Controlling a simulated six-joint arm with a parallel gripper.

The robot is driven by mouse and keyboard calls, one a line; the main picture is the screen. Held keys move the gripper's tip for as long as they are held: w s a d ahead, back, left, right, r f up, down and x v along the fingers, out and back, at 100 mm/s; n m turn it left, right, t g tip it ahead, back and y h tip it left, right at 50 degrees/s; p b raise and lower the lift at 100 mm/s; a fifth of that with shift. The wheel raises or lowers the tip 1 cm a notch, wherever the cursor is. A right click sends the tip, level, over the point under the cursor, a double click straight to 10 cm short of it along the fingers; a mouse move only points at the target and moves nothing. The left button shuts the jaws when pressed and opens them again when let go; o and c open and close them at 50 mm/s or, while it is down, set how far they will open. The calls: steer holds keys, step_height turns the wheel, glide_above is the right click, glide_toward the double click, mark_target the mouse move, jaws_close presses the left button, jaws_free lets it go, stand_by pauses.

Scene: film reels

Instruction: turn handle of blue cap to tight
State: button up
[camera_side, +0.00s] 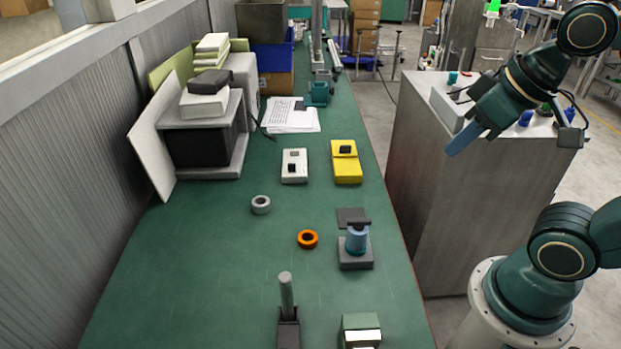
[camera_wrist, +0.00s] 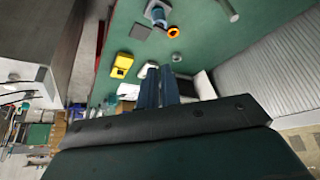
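The blue cap (camera_side: 357,239) stands upright on a dark grey block near the right edge of the green bench. Its dark bar handle (camera_side: 355,223) lies across the top, pointing roughly left to right. The cap also shows small at the top of the wrist view (camera_wrist: 157,14). My gripper (camera_side: 466,139) is in the air up and to the right of the cap, well apart from it, over the grey cabinet side. In the wrist view its two blue fingers (camera_wrist: 159,84) lie side by side with almost no gap and nothing visible between them.
An orange ring (camera_side: 308,239) and a grey ring (camera_side: 261,204) lie left of the cap. A yellow box (camera_side: 346,163) and a white box (camera_side: 295,166) are behind it. A grey post (camera_side: 287,295) stands in front. A grey cabinet (camera_side: 480,190) is right of the bench.

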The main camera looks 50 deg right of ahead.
steer(key=shift+w+g, duration=0.3)
steer(key=shift+w, duration=0.4)
jaws_close()
steer(key=m+g+y, duration=0.1)
steer(key=m+g, duration=0.5)
steer(key=m, duration=0.1)
glide_above(359, 223)
steer(key=w+d, duration=0.3)
steer(key=d, duration=0.3)
step_height(359, 223, down, 10)
step_height(359, 223, down, 6)
steer(key=w+d+m+g+y, duration=0.1)
steer(key=w+d, duration=0.1)
steer(key=shift+w+m, duration=0.4)
steer(key=shift+f, duration=0.15)
steer(key=s+a+f, duration=0.4)
steer(key=f, duration=0.5)
steer(key=shift+s+a+f, duration=0.2)
steer(key=shift+s, duration=0.05)
